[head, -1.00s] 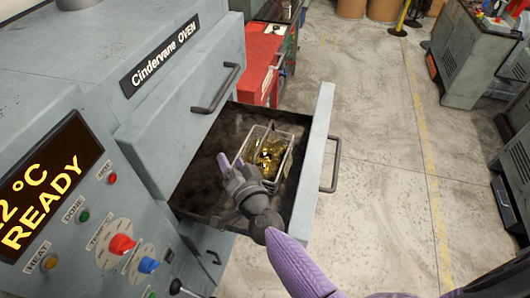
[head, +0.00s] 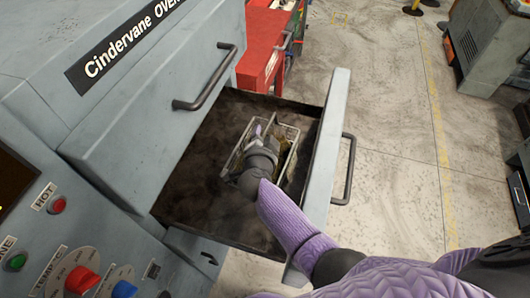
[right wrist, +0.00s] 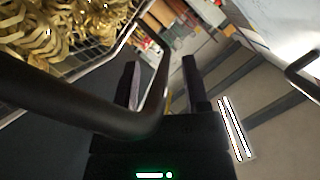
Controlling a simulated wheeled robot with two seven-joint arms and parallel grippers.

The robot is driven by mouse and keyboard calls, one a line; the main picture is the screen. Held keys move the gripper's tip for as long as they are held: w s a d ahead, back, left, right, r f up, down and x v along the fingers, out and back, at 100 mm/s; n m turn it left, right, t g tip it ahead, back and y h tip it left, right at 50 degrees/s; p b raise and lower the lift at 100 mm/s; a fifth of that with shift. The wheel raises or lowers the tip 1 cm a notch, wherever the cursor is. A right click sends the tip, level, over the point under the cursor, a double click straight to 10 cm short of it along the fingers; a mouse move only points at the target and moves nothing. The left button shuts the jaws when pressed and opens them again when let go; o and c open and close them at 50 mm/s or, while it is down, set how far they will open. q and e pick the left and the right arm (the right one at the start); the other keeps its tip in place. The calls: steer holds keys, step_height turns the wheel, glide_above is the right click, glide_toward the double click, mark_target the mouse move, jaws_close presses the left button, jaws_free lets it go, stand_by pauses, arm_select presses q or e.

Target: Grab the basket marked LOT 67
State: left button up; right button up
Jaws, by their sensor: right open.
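A wire basket (head: 292,150) stands in the open oven drawer in the head view, partly hidden by my right gripper. In the right wrist view its wire wall (right wrist: 92,62) and the gold coiled pieces inside show at the upper left. No LOT 67 mark can be read. My right gripper (head: 258,128) is over the basket, pointing into the drawer. In the right wrist view the gripper (right wrist: 162,85) is open, with its two fingers apart. A dark bent bar (right wrist: 150,122), seemingly a handle, crosses close in front of it; nothing is visibly gripped. My left gripper is out of view.
The drawer (head: 195,185) is pulled out, its front panel (head: 325,150) and handle (head: 348,170) on the right. A closed drawer with a handle (head: 207,80) is above. A red cabinet (head: 263,45) stands behind.

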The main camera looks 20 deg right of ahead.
steer(key=shift+s+r, duration=0.15)
steer(key=shift+s, duration=0.1)
steer(key=shift+s+a, duration=0.1)
steer(key=shift+s, duration=0.05)
steer(key=shift+c, duration=0.8)
jaws_close()
steer(key=shift+f, duration=0.2)
